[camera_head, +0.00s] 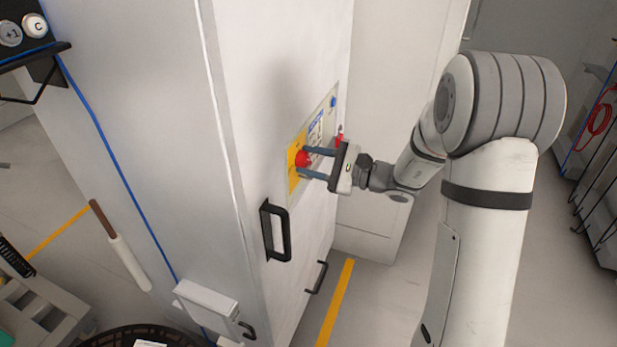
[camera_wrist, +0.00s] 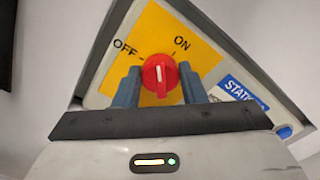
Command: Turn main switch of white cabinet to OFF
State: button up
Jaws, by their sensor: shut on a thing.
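The white cabinet (camera_head: 270,60) stands upright, with a control panel (camera_head: 322,125) on its side face. The main switch is a red round knob (camera_wrist: 160,75) on a yellow plate (camera_wrist: 190,32) marked OFF at left and ON at upper right in the wrist view. The knob's white line points about straight up in that view, between the OFF and ON marks. It also shows as a red knob (camera_head: 302,158) in the head view. My gripper (camera_wrist: 160,88) has its two blue-grey fingers on either side of the knob, shut on it. The fingers hide part of the plate.
A black handle (camera_head: 275,231) sits on the cabinet below the panel. A small red part (camera_head: 339,140) and a blue button (camera_head: 333,102) are also on the panel. A blue cable (camera_head: 110,150) runs down the cabinet's left face. A rack with a red cable (camera_head: 597,125) stands at right.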

jog(key=n+b, duration=0.3)
jog(key=b, duration=0.2)
jog(key=f+n+b, duration=0.1)
jog(key=n+b, duration=0.2)
jog(key=b, duration=0.3)
jog(key=shift+d, duration=0.15)
jog(key=n+b, duration=0.2)
jog(key=b, duration=0.3)
jog(key=shift+n, duration=0.4)
jog(key=shift+r+n+b, duration=0.2)
jog(key=shift+n+b, duration=0.2)
jog(key=shift+b, duration=0.3)
jog(key=shift+r, duration=0.15)
jog(key=o, duration=0.7)
jog(key=shift+d, duration=0.1)
jog(key=o, duration=0.3)
